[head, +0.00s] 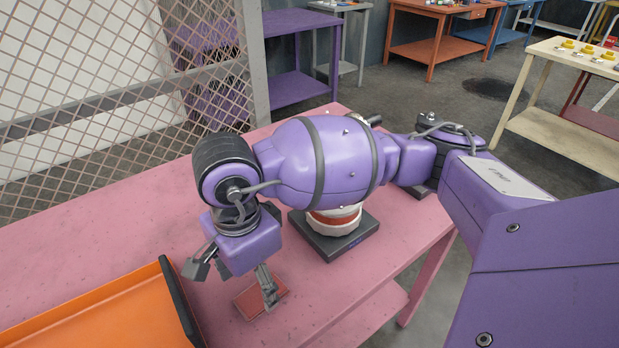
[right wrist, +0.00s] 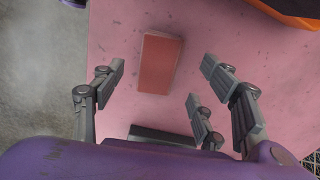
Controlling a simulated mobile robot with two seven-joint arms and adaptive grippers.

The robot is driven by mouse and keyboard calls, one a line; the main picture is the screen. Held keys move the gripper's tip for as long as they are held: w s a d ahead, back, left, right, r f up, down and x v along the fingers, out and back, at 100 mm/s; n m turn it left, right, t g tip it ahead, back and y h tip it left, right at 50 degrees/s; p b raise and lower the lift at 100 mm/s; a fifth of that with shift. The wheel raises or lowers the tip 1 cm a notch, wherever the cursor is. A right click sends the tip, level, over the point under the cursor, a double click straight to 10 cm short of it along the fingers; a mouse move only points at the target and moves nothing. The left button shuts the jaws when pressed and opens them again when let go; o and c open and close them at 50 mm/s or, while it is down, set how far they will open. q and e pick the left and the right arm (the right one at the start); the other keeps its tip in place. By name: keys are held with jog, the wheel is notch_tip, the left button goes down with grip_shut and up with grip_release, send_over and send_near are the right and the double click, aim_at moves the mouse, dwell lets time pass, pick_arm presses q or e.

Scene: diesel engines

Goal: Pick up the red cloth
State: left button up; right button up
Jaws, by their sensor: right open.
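The red cloth (head: 250,303) is a small flat red rectangle on the pink table, partly covered by a finger of my right gripper in the head view. In the right wrist view the cloth (right wrist: 158,65) shows whole, ahead of and between the spread fingers. My right gripper (head: 232,286) points down above the table beside the cloth. It is open and empty, and its fingers (right wrist: 161,72) stand apart in the wrist view. I cannot tell its exact height above the cloth. My left gripper is not in view.
An orange tray (head: 95,307) with a dark edge lies left of the gripper on the pink table (head: 60,243). A dark square base (head: 330,240) bearing a red and white round thing stands behind, under my arm. A mesh fence (head: 105,95) rises behind the table.

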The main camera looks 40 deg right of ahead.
aim_at(258, 293)
notch_tip(258, 293, down, 4)
jog(key=shift+w+d+f, duration=0.1)
jog(key=shift+f, duration=0.05)
jog(key=c, duration=1.2)
